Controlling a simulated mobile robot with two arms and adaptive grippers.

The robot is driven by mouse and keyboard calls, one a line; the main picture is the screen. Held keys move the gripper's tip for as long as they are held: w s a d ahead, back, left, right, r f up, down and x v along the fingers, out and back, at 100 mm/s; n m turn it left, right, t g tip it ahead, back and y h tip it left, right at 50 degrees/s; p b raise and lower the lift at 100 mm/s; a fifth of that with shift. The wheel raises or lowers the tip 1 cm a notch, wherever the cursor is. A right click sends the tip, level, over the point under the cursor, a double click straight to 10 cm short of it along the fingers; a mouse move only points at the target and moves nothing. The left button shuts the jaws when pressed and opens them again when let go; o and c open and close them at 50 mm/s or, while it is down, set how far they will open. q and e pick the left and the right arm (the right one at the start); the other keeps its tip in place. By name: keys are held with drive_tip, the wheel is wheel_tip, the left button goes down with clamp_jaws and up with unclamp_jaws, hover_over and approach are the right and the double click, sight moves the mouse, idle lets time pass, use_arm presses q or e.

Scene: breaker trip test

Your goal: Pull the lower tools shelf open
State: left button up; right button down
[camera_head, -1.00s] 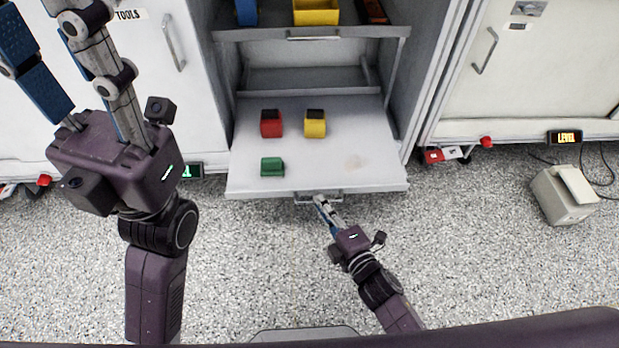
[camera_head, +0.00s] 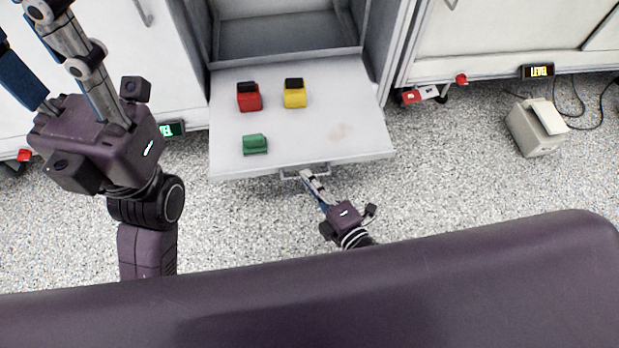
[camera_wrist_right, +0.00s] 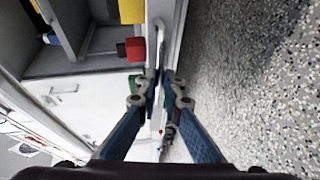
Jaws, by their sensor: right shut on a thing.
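The lower shelf (camera_head: 300,135) is a light grey panel that sticks out well beyond the cabinet front.
A white cabinet (camera_head: 480,48) stands at the right with a red knob (camera_head: 461,79) below it. A beige box (camera_head: 537,127) with cables sits on the speckled floor at the right. A lit display (camera_head: 537,71) reads LEVEL. The floor in front of the shelf is open.

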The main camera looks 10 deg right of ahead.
drive_tip(key=c, duration=2.3)
unclamp_jaws()
drive_tip(key=shift+c, duration=0.2)
drive_tip(key=shift+s, duration=0.1)
drive_tip(key=v, duration=1.2)
